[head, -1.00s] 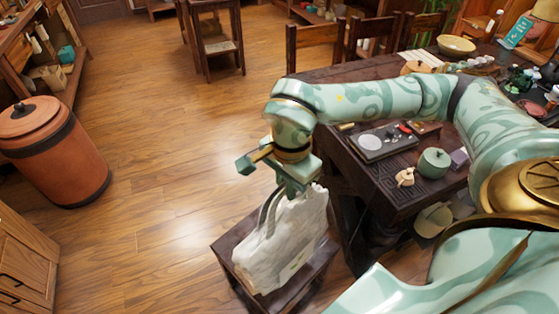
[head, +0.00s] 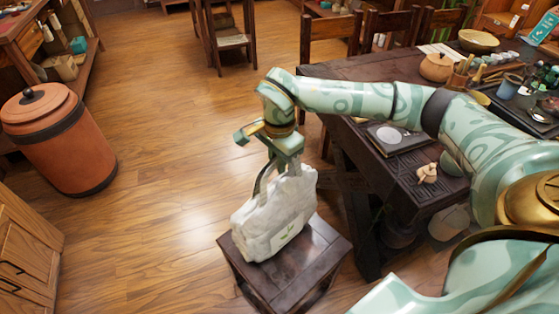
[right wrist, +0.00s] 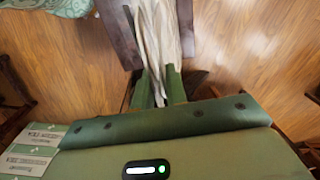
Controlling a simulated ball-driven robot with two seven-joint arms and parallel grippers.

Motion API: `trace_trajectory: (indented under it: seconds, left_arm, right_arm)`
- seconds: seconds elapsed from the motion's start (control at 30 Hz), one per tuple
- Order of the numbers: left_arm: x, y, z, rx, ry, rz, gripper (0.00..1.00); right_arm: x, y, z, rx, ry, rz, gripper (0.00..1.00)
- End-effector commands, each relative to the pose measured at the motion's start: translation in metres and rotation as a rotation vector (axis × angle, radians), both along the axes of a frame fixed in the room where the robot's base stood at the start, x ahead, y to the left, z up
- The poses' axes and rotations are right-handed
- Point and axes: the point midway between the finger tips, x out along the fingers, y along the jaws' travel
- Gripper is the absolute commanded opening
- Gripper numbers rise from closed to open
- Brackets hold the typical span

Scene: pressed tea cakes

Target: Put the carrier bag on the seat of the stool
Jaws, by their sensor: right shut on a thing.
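The white carrier bag (head: 275,217) hangs upright from its grey handles in my right gripper (head: 282,165), which is shut on them. In the head view its bottom overlaps the back left part of the dark wooden stool's seat (head: 312,252). I cannot tell whether the bag touches the seat. The front and right of the seat are bare. In the right wrist view the bag (right wrist: 160,35) runs up from between the fingers (right wrist: 158,90), with dark stool wood (right wrist: 120,35) on both sides. My left gripper is out of view.
A lidded clay-coloured bin (head: 58,145) stands at the left, above a wooden cabinet (head: 25,255). The floor between bin and stool is clear.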

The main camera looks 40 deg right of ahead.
Motion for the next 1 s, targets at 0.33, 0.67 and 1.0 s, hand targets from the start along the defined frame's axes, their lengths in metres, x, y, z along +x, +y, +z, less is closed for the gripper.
trace_trajectory:
  seconds: [0.33, 0.67, 1.0]
  left_arm:
    - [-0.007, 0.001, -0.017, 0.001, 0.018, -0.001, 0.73]
    - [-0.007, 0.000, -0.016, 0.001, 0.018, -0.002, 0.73]
    - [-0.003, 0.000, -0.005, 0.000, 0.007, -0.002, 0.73]
  right_arm:
    - [0.004, 0.000, -0.035, 0.001, -0.002, 0.002, 0.00]
    - [0.002, -0.001, -0.035, 0.000, 0.003, 0.001, 0.36]
    - [0.003, -0.001, -0.008, -0.001, -0.005, 0.000, 0.36]
